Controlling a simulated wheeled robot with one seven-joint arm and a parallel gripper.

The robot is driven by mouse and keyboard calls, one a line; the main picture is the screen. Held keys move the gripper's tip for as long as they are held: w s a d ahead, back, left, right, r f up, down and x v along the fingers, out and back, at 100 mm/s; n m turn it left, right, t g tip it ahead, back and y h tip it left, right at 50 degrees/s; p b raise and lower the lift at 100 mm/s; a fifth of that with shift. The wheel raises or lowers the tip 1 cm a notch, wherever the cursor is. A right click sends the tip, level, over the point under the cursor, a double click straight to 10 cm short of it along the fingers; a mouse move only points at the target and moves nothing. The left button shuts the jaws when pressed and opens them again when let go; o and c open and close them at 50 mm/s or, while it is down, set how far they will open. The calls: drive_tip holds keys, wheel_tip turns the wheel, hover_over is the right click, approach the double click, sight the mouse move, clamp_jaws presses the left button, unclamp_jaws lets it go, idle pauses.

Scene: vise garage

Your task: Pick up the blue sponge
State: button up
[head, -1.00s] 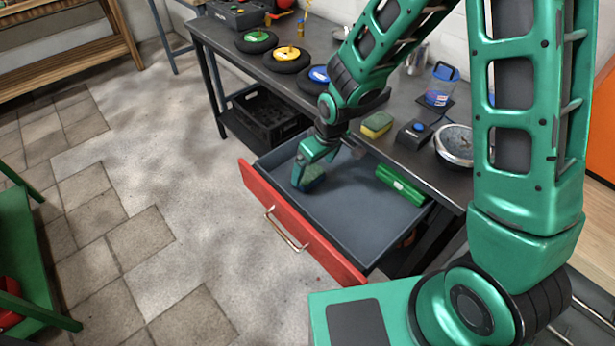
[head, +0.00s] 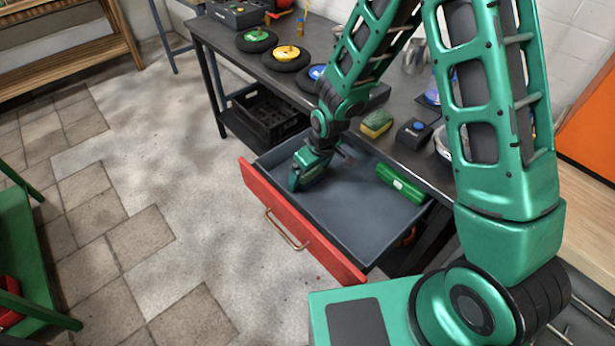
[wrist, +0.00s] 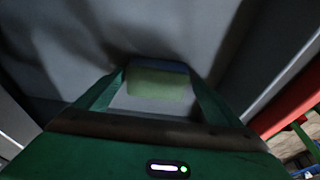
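The blue sponge (wrist: 158,82) shows in the wrist view as a small block with a pale yellow-green face and a blue strip along its far edge. My gripper (wrist: 158,90) has one finger against each side of it and is shut on it. In the head view my gripper (head: 306,178) points down inside the left part of the open drawer (head: 362,204). There the sponge is mostly hidden by the fingers. I cannot tell how far the sponge is above the drawer floor.
The drawer has a red front (head: 300,228). A green object (head: 402,184) lies at its right end. On the dark workbench (head: 388,97) above stand a yellow-green sponge (head: 376,123), a small box with a blue button (head: 414,133) and several round discs. The drawer's middle is clear.

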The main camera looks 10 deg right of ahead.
sight(309, 174)
drive_tip(key=c, duration=0.9)
drive_tip(key=shift+o, duration=0.2)
wheel_tip(309, 174, up, 10)
